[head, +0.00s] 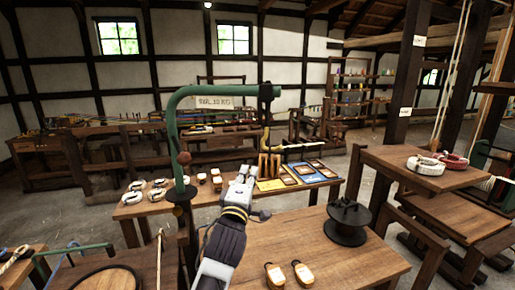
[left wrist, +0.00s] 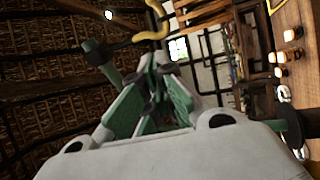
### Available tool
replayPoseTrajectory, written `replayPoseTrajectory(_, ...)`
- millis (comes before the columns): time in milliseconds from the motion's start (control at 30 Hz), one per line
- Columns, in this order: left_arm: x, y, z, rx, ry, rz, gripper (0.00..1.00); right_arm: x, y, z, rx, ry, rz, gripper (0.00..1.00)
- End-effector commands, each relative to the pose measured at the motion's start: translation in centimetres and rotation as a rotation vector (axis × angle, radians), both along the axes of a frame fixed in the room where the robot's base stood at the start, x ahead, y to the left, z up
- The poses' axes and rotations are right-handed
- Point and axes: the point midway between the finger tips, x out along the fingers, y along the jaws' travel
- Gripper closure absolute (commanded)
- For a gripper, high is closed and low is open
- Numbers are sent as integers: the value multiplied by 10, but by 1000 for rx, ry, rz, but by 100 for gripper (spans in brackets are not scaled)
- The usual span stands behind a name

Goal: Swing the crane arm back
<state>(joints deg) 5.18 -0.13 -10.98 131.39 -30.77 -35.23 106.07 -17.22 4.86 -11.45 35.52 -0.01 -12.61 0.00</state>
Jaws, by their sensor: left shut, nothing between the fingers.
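The green crane arm (head: 215,90) rises from a post at the left, bends over, and reaches right to a dark end block (head: 269,91). A plate lettered "SWL 25 KG" (head: 214,102) hangs on it. A yellow hook (head: 265,138) hangs below the end block; a yellow curved piece also shows in the left wrist view (left wrist: 157,20). My left gripper (head: 244,175) is shut and empty, below the arm and right of the upright, apart from both in the head view. Its fingers (left wrist: 157,72) converge in the wrist view. My right gripper is not in view.
A wooden table (head: 330,255) in front carries a black spool (head: 347,222) and two orange-and-white blocks (head: 289,273). A stand at right bears coiled ropes (head: 425,166).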

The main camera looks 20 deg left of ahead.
Motion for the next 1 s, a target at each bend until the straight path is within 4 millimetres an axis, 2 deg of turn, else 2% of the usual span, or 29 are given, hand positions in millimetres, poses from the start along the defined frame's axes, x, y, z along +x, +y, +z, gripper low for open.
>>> replayPoseTrajectory(233, 0, 0, 0, -101, -13, -27, 100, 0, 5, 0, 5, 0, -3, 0)
replayPoseTrajectory(667, 1, 0, 1, -104, -12, -28, 100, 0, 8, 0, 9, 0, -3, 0)
replayPoseTrajectory(1000, 17, 1, 6, -101, -13, -28, 100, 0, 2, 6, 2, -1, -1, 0)
